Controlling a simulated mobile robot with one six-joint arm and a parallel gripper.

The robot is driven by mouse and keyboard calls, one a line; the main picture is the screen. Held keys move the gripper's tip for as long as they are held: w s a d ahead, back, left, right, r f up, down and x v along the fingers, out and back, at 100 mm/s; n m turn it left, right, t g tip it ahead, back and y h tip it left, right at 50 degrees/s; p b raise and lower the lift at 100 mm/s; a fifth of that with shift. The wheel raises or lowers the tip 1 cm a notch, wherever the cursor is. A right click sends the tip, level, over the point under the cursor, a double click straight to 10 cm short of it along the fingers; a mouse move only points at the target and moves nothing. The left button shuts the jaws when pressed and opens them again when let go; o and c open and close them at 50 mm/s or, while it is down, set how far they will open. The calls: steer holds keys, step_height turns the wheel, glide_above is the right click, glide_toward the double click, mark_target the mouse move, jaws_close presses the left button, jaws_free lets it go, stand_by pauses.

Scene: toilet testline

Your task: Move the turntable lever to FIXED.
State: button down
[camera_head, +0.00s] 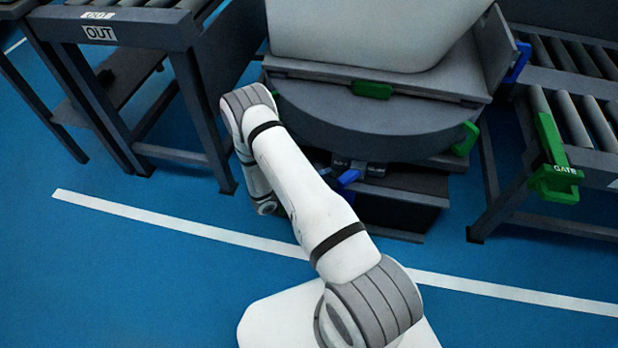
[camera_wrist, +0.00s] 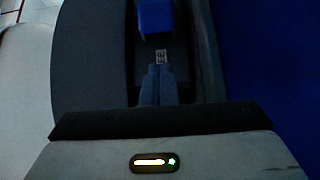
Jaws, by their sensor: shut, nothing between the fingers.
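The turntable (camera_head: 355,125) is a thick grey disc under a grey platform in the head view. A blue lever (camera_head: 349,177) sticks out below its front edge, with small dark label plates beside it that are too small to read. In the wrist view a blue block (camera_wrist: 155,15), which looks like the lever, is at the top centre, in a dark recess above a small label (camera_wrist: 160,56) that I cannot read surely. My gripper (camera_wrist: 158,78) is shut and empty, its tips just below that label and apart from the blue block in the picture. In the head view my arm hides the gripper.
A large white body (camera_head: 370,30) sits on the platform. Green tabs (camera_head: 372,90) are on the platform and disc edge. A roller conveyor marked OUT (camera_head: 110,32) stands left. Another conveyor with a green GATE handle (camera_head: 555,180) stands right.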

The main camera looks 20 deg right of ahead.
steer(key=shift+s+d, duration=0.25)
steer(key=shift+s, duration=0.35)
steer(key=shift+s+d, duration=0.2)
steer(key=shift+s, duration=0.35)
steer(key=shift+s+a+n+t, duration=0.1)
steer(key=shift+s+n+t, duration=0.25)
steer(key=shift+t, duration=0.25)
